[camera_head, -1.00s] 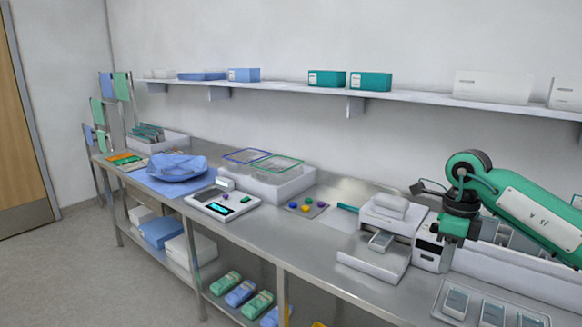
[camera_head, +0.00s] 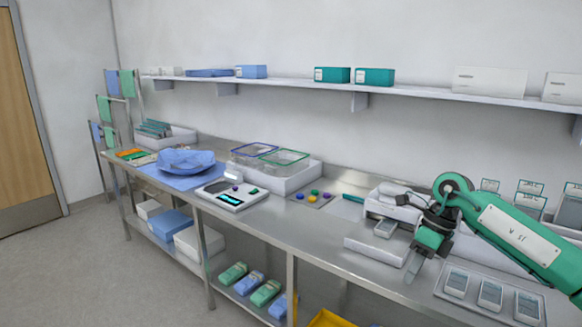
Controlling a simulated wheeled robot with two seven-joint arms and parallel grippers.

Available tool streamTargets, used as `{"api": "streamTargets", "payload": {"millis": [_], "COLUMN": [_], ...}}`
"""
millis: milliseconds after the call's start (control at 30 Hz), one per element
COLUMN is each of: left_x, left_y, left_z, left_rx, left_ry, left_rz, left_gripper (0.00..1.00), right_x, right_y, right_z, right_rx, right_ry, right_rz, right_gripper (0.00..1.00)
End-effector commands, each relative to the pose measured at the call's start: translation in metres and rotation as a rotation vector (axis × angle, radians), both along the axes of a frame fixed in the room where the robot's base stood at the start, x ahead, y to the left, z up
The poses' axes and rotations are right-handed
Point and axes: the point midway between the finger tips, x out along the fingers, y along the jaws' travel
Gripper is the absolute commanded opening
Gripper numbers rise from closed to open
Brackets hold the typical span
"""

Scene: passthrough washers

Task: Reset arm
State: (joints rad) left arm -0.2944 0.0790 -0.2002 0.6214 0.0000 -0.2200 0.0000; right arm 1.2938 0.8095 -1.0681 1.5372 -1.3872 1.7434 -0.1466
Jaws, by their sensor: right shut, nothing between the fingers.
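My right arm (camera_head: 515,232), green with a white panel, reaches in from the right side of the head view. Its gripper (camera_head: 412,266) points down over the steel bench, in front of the white device (camera_head: 378,250). The fingers are together and hold nothing. It hangs left of the tray (camera_head: 457,309) with several grey-screened devices. My left arm and gripper are not in view.
The steel bench (camera_head: 330,235) carries a scale (camera_head: 232,196), a blue bundle (camera_head: 185,160), a mat with coloured pieces (camera_head: 313,199) and wire-rimmed baskets (camera_head: 270,155). A wall shelf (camera_head: 420,92) holds boxes. A yellow bin (camera_head: 331,318) shows below.

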Motion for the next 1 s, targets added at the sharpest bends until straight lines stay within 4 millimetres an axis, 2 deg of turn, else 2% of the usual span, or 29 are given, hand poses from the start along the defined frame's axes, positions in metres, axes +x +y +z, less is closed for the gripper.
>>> {"api": "streamTargets", "payload": {"millis": [100, 267, 400, 567, 667, 767, 867, 967, 1000], "left_x": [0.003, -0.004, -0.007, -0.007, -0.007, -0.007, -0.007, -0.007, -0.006], "left_y": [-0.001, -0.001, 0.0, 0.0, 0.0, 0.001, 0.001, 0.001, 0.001], "left_z": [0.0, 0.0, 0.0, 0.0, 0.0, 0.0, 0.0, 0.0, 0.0], "left_rx": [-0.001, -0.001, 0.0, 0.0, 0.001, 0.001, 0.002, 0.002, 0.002], "left_ry": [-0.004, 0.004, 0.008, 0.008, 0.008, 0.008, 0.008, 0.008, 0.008], "left_rz": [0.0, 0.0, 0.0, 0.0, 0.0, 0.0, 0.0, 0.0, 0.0], "left_gripper": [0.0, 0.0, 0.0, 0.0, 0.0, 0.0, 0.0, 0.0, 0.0], "right_x": [0.006, 0.019, 0.035, 0.058, 0.071, 0.081, 0.084, 0.075, 0.067], "right_y": [0.023, 0.061, 0.097, 0.119, 0.122, 0.116, 0.103, 0.084, 0.075], "right_z": [-0.019, -0.049, -0.084, -0.129, -0.166, -0.212, -0.268, -0.335, -0.364], "right_rx": [0.118, 0.337, 0.591, 0.858, 0.999, 1.116, 1.207, 1.265, 1.276], "right_ry": [0.038, 0.11, 0.21, 0.338, 0.422, 0.509, 0.593, 0.676, 0.708], "right_rz": [-0.033, -0.125, -0.286, -0.54, -0.734, -0.955, -1.2, -1.468, -1.581], "right_gripper": [0.0, 0.0, 0.0, 0.0, 0.0, 0.0, 0.0, 0.0, 0.0]}}
